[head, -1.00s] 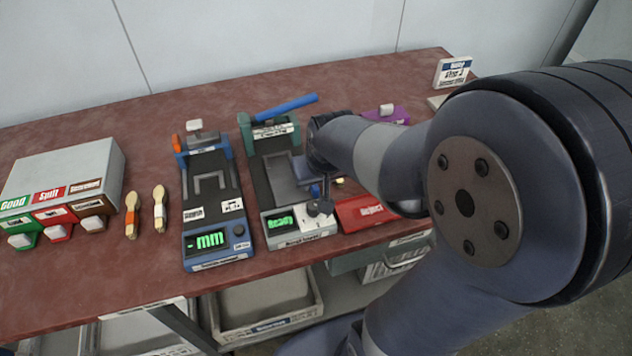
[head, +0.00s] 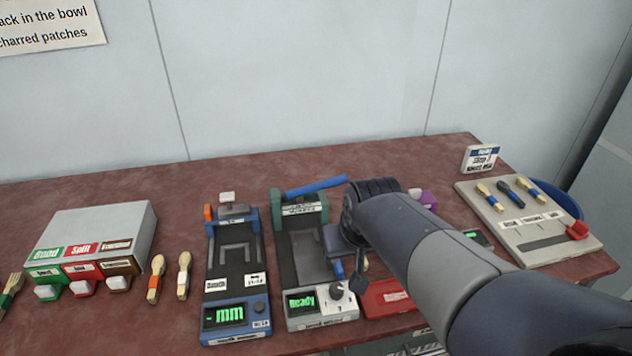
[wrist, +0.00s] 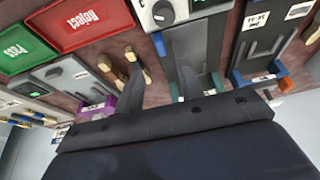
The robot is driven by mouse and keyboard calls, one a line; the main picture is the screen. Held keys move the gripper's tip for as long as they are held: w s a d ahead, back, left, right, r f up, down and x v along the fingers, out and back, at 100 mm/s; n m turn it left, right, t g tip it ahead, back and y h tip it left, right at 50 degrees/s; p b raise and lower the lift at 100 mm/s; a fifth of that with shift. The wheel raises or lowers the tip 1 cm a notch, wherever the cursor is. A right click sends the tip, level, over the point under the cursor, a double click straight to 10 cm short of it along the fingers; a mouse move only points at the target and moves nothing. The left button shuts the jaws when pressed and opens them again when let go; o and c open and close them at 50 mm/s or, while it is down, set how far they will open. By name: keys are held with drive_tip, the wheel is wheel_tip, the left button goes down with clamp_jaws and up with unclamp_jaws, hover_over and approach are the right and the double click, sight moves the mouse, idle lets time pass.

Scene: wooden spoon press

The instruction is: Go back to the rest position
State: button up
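My arm reaches in from the lower right in the head view, and my gripper (head: 350,268) hangs over the right side of the green-framed press (head: 287,258), whose screen reads "Ready". In the wrist view my gripper's two dark fingers (wrist: 160,82) stand apart with nothing held between them. The press shows in the wrist view (wrist: 197,48) beyond the right finger. Two wooden spoons (wrist: 107,66) lie beside it near the left finger; my arm hides them in the head view.
A blue gauge (head: 235,270) reading "mm" stands left of the press. A red Reject tray (head: 388,299) is right of it. A grey sorting box (head: 95,228), several loose spoons (head: 156,278), and a board with spoons (head: 530,232) share the red table (head: 180,212).

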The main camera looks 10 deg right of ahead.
sight(339, 267)
drive_tip(key=b+x, duration=0.1)
drive_tip(key=x, duration=0.9)
drive_tip(key=shift+w+f, duration=0.15)
drive_tip(key=shift+w, duration=0.25)
drive_tip(key=shift+s, duration=0.1)
